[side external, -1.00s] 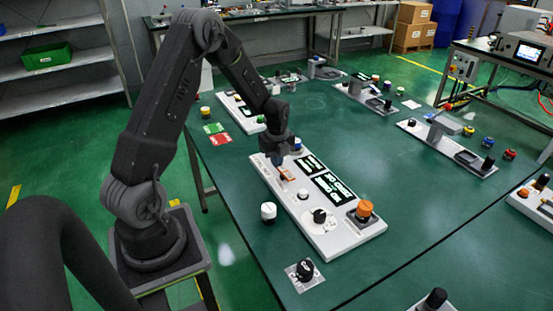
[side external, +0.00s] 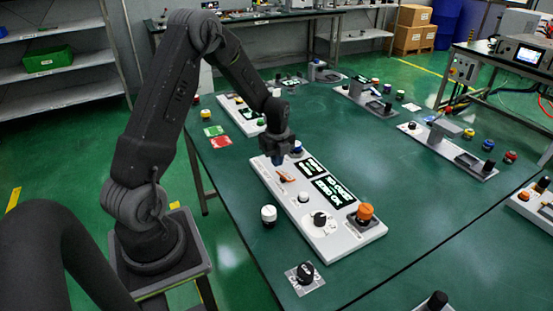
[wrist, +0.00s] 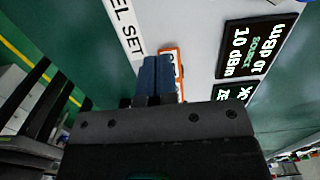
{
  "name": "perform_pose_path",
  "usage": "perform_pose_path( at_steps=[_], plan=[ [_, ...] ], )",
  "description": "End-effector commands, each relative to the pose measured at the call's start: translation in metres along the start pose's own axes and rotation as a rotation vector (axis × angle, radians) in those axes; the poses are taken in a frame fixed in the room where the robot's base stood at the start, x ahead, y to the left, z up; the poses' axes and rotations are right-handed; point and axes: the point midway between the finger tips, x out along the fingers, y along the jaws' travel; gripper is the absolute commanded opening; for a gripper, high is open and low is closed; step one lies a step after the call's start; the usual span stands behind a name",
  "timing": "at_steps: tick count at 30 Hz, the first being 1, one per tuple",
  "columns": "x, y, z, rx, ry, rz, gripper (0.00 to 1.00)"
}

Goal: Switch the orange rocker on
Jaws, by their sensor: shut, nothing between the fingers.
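The orange rocker (side external: 286,174) is a small orange-framed switch near the far left end of the white panel (side external: 335,244). In the wrist view its orange frame (wrist: 180,72) shows just right of my fingers, which hide part of it. My gripper (wrist: 157,58) is shut and empty, its two blue fingers side by side. In the side view my gripper (side external: 277,158) hangs over the panel's far end, close to the rocker. I cannot tell whether the fingertips touch it, nor which way the rocker is tipped.
The panel carries two lit displays (side external: 327,190), a white button (side external: 303,196), a black knob (side external: 319,217) and an orange knob (side external: 365,212). A white-topped knob (side external: 268,214) and a black knob (side external: 305,271) stand on the green table nearby.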

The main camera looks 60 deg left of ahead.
Motion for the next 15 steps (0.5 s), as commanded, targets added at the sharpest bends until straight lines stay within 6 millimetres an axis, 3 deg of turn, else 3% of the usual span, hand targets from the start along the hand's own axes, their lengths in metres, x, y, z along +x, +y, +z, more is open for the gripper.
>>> perform_pose_path(
  at_steps=[7, 15],
  plan=[
    [-0.019, -0.001, 0.005, -0.002, -0.002, -0.004, 0.00],
    [-0.077, -0.001, 0.021, -0.002, -0.003, -0.005, 0.00]
  ],
)
